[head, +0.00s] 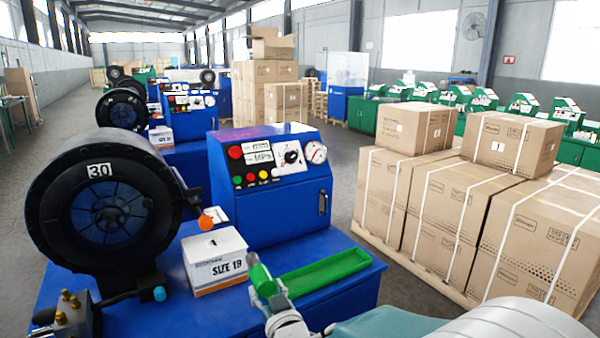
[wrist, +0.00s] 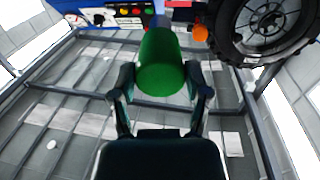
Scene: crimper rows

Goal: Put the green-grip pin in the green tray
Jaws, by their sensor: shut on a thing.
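The green-grip pin (head: 260,277) is held by my gripper (head: 268,302) at the front of the blue bench in the head view. Its green grip leans a little, with its upper end to the left. The wrist view shows the green grip (wrist: 162,62) between the two fingers of my gripper (wrist: 160,85), which are shut on it. The green tray (head: 325,272) lies on the blue bench just right of the pin in the head view. It looks empty where it shows; its left end is partly hidden behind my gripper and the pin. I cannot tell how high the pin is.
A white box marked SIZE 19 (head: 215,262) stands left of the pin. A black crimper head marked 30 (head: 103,200) is farther left. A blue control box (head: 270,185) stands behind the tray. Strapped cartons on a pallet (head: 440,205) are to the right, across an open floor gap.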

